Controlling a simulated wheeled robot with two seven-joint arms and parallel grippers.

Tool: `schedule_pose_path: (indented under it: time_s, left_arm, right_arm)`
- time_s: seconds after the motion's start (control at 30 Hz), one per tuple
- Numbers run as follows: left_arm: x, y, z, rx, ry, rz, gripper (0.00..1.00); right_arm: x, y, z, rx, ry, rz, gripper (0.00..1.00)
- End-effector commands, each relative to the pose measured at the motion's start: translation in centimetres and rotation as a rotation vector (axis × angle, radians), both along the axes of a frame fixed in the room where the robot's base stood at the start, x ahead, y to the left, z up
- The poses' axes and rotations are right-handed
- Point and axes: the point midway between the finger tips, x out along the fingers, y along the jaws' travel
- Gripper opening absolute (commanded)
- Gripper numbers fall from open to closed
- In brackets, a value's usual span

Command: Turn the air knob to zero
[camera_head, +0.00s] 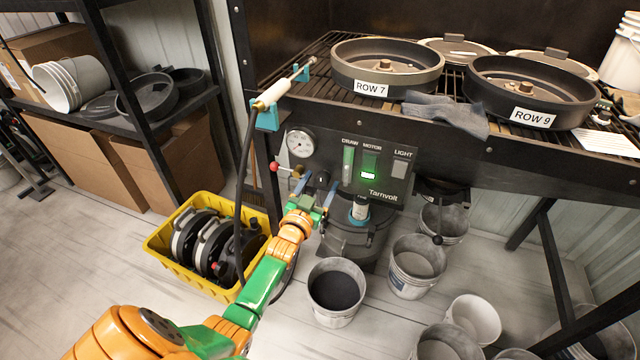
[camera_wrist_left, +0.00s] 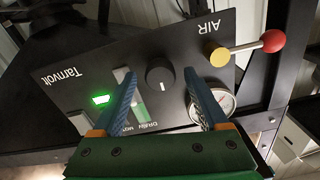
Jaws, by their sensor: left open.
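The black air knob (camera_wrist_left: 160,78) is a round dial with a white pointer mark, on the black Tarnvolt panel (camera_wrist_left: 75,90). In the left wrist view the panel is upside down, with the AIR label above right of the knob. In that view the white mark points up. My left gripper (camera_wrist_left: 161,82) is open, its two blue fingers on either side of the knob in the picture; I cannot tell whether they touch it. In the head view the knob (camera_head: 321,180) is at the panel's lower left, just beyond my left gripper (camera_head: 318,188). My right gripper is not in view.
A pressure gauge (camera_head: 300,142) and a red-ball lever (camera_head: 274,167) sit left of the knob. A green light (camera_head: 368,175) glows on the panel. A white-handled wand (camera_head: 271,95) with a black hose hangs at upper left. A yellow crate (camera_head: 160,262) and several buckets stand below.

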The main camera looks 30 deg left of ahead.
Motion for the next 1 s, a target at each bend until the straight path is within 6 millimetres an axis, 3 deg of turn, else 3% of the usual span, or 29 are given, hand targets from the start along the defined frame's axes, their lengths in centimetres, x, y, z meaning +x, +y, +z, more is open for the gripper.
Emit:
schedule_pose_path:
  time_s: [0.33, 0.83, 0.93, 1.0]
  left_arm:
    - [-6.2, -1.5, 0.0, -0.001, 0.004, 0.001, 0.77]
    - [-6.7, -1.7, -0.2, -0.003, 0.009, -0.001, 0.77]
    - [-7.5, -2.9, -3.5, -0.035, 0.123, -0.023, 0.77]
    - [-9.5, -4.9, -8.5, -0.076, 0.297, -0.057, 0.77]
  right_arm:
    - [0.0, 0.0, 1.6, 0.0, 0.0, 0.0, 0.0]
    - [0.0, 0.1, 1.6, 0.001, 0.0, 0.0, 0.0]
    - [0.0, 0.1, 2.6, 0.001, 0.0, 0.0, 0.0]
    - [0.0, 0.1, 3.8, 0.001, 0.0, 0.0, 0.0]
